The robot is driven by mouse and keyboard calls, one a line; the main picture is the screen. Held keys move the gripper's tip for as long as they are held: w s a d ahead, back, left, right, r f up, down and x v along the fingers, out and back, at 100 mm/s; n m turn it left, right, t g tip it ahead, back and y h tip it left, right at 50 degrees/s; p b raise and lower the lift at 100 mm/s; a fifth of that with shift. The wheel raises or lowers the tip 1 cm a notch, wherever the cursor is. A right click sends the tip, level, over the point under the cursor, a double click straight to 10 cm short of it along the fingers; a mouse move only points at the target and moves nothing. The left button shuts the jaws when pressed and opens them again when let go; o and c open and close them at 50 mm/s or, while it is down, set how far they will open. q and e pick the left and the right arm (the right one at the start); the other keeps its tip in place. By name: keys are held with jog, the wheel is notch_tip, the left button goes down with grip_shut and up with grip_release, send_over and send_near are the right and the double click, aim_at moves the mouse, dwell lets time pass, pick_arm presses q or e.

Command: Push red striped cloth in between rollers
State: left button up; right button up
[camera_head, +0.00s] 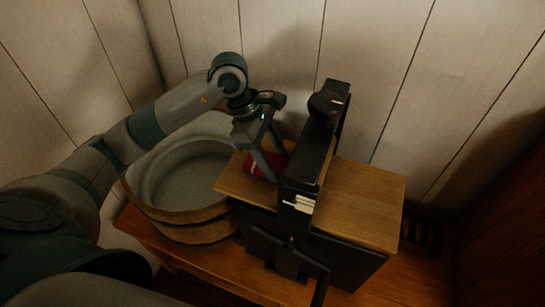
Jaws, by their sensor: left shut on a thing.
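A red cloth (254,167) lies at the left part of the wooden board, close to the left side of the dark roller press (311,150). Its stripes are too small to make out. My left gripper (268,177) points down over the cloth and is shut on it, hiding part of it. The rollers themselves are hidden by the press frame, so I cannot tell whether the cloth touches them. My right gripper is not in view.
A wooden tub (180,228) stands left of the press, under my left arm. The wooden board (372,205) is bare right of the press. A crank handle (318,288) sticks out at the front. A plank wall (385,60) closes the back.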

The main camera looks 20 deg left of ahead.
pick_arm(q)
jog(key=shift+d, duration=0.1)
jog(key=o, duration=1.1)
jog(key=shift+o, duration=0.7)
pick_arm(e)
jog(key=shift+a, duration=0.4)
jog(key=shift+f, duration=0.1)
pick_arm(q)
jog(key=b+v, duration=0.2)
jog(key=v, duration=0.4)
jog(key=shift+w+r, duration=0.1)
jog(key=shift+r, duration=0.15)
jog(key=b+v, duration=0.2)
jog(key=v, duration=0.9)
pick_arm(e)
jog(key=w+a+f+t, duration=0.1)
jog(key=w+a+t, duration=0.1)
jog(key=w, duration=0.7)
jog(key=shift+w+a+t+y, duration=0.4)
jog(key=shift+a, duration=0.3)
